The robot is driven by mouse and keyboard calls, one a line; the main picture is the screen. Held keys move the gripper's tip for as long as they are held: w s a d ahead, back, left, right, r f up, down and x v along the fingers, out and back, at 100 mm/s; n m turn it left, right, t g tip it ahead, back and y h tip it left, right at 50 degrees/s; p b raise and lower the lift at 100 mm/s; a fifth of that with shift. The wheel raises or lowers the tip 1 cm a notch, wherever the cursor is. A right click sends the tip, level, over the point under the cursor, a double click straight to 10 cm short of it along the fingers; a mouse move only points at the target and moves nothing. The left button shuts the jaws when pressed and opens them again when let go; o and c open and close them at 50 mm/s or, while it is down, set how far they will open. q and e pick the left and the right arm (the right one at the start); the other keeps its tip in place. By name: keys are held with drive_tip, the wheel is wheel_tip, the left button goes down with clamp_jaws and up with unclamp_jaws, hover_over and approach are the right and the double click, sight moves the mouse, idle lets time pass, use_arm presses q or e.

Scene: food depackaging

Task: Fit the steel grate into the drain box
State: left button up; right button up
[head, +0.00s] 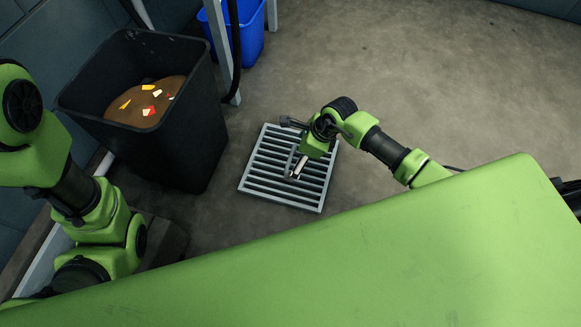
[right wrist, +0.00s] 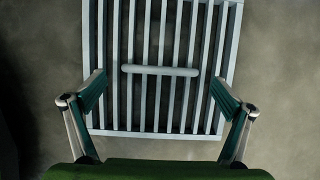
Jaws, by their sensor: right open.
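The steel grate (head: 280,201) is a square grey frame with parallel bars, low at floor level beside the black bin. In the right wrist view the grate (right wrist: 160,130) fills the upper middle, with a rounded crossbar (right wrist: 160,70) across its bars. My right gripper (head: 298,168) is above the grate. In the right wrist view its fingers (right wrist: 159,80) are spread wide, one to each side of the crossbar, with nothing held. I cannot make out a drain box in either view. My left arm shows at the left, but its gripper is not visible.
A tall black bin (head: 170,150) with brown contents and colourful scraps stands left of the grate. A blue bin (head: 250,32) and grey metal legs (head: 218,45) are behind. The concrete floor (head: 430,80) is clear at the upper right.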

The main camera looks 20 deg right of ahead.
drive_tip(key=shift+b+x, duration=0.8)
drive_tip(key=shift+x, duration=0.6)
drive_tip(key=shift+w, duration=0.1)
drive_tip(key=shift+r, duration=0.1)
drive_tip(key=c, duration=2.2)
drive_tip(key=shift+o, duration=0.2)
drive_tip(key=shift+w+r, duration=0.1)
